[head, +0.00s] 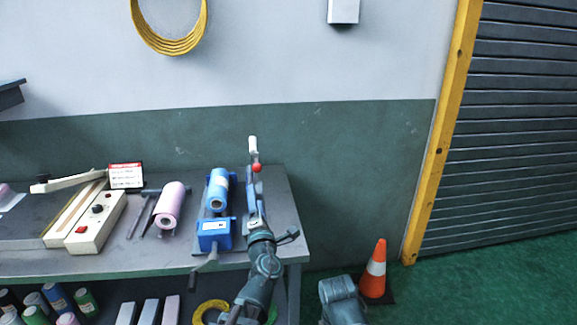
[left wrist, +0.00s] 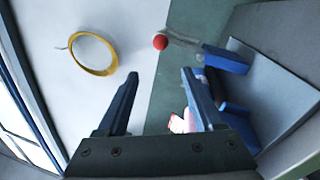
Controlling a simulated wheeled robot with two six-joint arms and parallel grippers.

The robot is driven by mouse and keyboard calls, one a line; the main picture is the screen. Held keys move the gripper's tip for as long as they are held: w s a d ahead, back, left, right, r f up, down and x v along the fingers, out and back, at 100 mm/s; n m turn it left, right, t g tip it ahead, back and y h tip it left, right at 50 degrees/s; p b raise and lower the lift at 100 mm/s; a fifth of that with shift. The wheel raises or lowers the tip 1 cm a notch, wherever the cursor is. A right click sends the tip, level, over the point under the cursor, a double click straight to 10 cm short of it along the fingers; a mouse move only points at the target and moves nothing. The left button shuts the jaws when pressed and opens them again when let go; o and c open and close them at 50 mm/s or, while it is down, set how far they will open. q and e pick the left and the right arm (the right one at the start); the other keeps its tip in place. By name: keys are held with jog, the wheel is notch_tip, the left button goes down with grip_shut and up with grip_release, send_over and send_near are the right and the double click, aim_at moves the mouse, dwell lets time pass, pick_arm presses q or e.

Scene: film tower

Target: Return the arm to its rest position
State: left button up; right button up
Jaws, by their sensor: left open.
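My left arm rises from the bottom of the head view, and its gripper (head: 256,208) is over the right end of the workbench. In the left wrist view the gripper (left wrist: 161,73) has its two dark fingers spread, with nothing between them. A red ball knob (head: 257,167) on a grey lever shows just beyond the gripper; the knob (left wrist: 160,41) is also ahead of the fingers in the left wrist view. Whether the gripper touches the stand behind it cannot be told. My right gripper is out of view.
The workbench (head: 285,200) holds a blue roll (head: 218,190) with a blue crank box (head: 214,233), a pink roll (head: 170,204) and a cream sealer (head: 97,222). An orange cone (head: 374,270) stands on the green floor at right. A yellow coil (head: 168,46) hangs on the wall.

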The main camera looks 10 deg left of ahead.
pick_arm(q)
jog(key=s+a+f+n+g+y+p, duration=0.15)
jog(key=s+f+n+g, duration=0.3)
jog(key=n, duration=0.95)
jog(key=s+a+f+n+g+y+p, duration=0.1)
jog(key=s+f+n+g+p, duration=0.4)
jog(key=n, duration=0.9)
jog(key=s+d+f+n+g+h, duration=0.3)
jog(key=s+d+f+n+g, duration=0.1)
jog(key=s+d+n, duration=0.3)
jog(key=s+d+f+n+g+h, duration=0.4)
jog(key=s+d+n+g, duration=0.1)
jog(key=s+d+n, duration=0.3)
jog(key=shift+f+g+p, duration=0.3)
jog(key=shift+g+p, duration=0.05)
